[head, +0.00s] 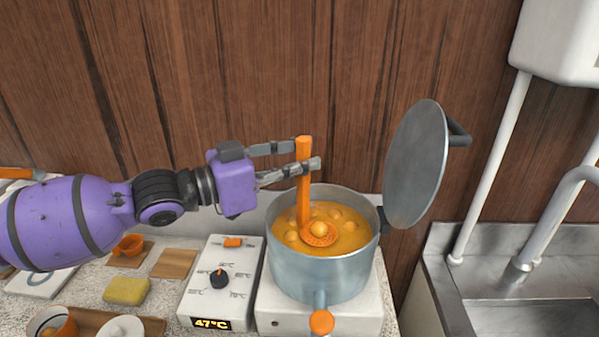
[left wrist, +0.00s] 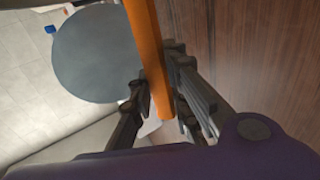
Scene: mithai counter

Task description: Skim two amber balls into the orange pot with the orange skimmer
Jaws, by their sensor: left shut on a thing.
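My left gripper (head: 305,157) is shut on the upright handle of the orange skimmer (head: 304,196). In the left wrist view the orange handle (left wrist: 148,45) passes between the fingers. The perforated skimmer head sits at the surface of the amber liquid in a large grey pot (head: 318,275), with one amber ball (head: 319,228) on or over it. Several other amber balls float around it. My right gripper is not in view.
The grey pot's round lid (head: 415,165) stands raised at its right. A control box (head: 220,285) reads 47°C. A sink (head: 520,305) is at right.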

